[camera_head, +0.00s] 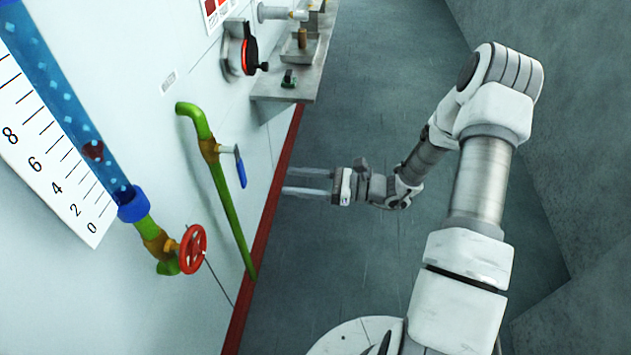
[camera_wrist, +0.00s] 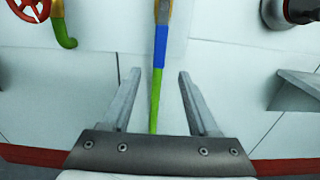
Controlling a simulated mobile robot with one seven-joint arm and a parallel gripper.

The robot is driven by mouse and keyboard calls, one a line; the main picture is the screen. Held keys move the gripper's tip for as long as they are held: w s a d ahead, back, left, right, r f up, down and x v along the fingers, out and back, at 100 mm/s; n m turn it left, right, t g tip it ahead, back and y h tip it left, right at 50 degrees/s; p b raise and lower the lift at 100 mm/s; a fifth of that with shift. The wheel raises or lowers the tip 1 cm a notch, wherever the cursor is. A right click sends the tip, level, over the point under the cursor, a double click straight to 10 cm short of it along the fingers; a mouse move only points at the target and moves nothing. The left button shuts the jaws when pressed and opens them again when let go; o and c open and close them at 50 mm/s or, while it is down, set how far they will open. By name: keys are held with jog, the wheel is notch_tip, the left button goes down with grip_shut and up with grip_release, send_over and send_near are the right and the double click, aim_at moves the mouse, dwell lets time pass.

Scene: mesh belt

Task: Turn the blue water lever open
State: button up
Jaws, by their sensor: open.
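The blue water lever (camera_head: 240,167) hangs down from a brass valve (camera_head: 209,150) on a green pipe (camera_head: 228,213) that runs down the white wall. In the wrist view the blue lever (camera_wrist: 160,46) points down along the green pipe (camera_wrist: 154,108), below the brass valve (camera_wrist: 163,10). My gripper (camera_head: 284,181) is open and empty, its fingers pointing at the wall, to the right of the lever and apart from it in the head view. In the wrist view the open fingers (camera_wrist: 157,74) stand either side of the pipe's line, just below the lever.
A red handwheel (camera_head: 193,249) sits at the foot of the blue-filled gauge tube (camera_head: 62,88), left of the lever. A round red-ringed device (camera_head: 249,55) and a metal shelf (camera_head: 297,82) with small parts are farther along the wall. A red strip (camera_head: 266,233) edges the wall's base.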

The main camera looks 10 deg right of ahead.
jog(key=shift+v, duration=2.25)
jog(key=s+a+r+n+g+h+p, duration=0.35)
jog(key=s+r+n+g+h, duration=0.45)
jog(key=s+r+n, duration=0.45)
jog(key=s+d+r+n+t+h+p, duration=0.1)
jog(key=s+d+r+n+t+h, duration=0.1)
jog(key=r, duration=0.6)
jog(key=s+d+r+n+t+h+p, duration=0.1)
jog(key=s+d+r+n+t+h, duration=0.2)
jog(key=s+r+n+t+h, duration=0.2)
notch_tip(320, 180, up, 3)
jog(key=shift+s+d+f+n+h, duration=0.1)
jog(key=shift+s+d+n+h, duration=0.25)
jog(key=shift+n+h, duration=0.7)
jog(key=shift+s+r, duration=0.1)
jog(key=shift+r, duration=0.1)
jog(key=shift+c, duration=0.8)
jog(key=shift+n, duration=0.3)
